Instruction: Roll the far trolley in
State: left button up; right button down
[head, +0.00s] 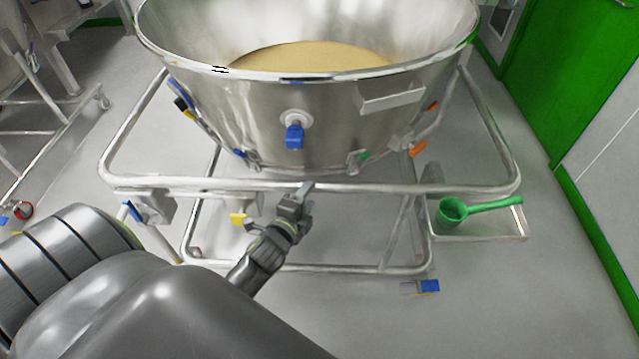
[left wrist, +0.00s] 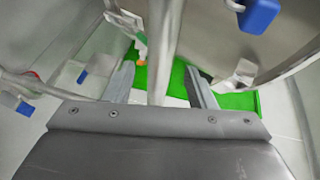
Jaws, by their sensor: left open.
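A steel trolley (head: 200,186) with a tubular frame stands in front of me and carries a wide steel bowl (head: 260,125) holding pale powder (head: 310,57). Another wheeled frame (head: 60,135) shows at the far left; I cannot tell which of the two the task calls far. My left gripper (head: 303,192) is at the middle of the near trolley's front rail. In the left wrist view, a pale tube (left wrist: 166,45) runs between the open fingers of this gripper (left wrist: 160,78); contact is not clear. My right gripper is not in view.
A green scoop (head: 453,211) lies in a side tray (head: 480,236) at the trolley's right. A blue-pedalled caster (head: 427,287) shows at the lower right. A green door (head: 575,75) and wall edging bound the right side. Grey floor (head: 520,310) is clear at the front right.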

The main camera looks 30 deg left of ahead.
aim_at(319, 183)
pick_arm(q)
jog(key=b+x, duration=0.1)
jog(key=x, duration=0.6)
jog(key=shift+w, duration=0.1)
jog(key=shift+c, duration=0.2)
grip_shut()
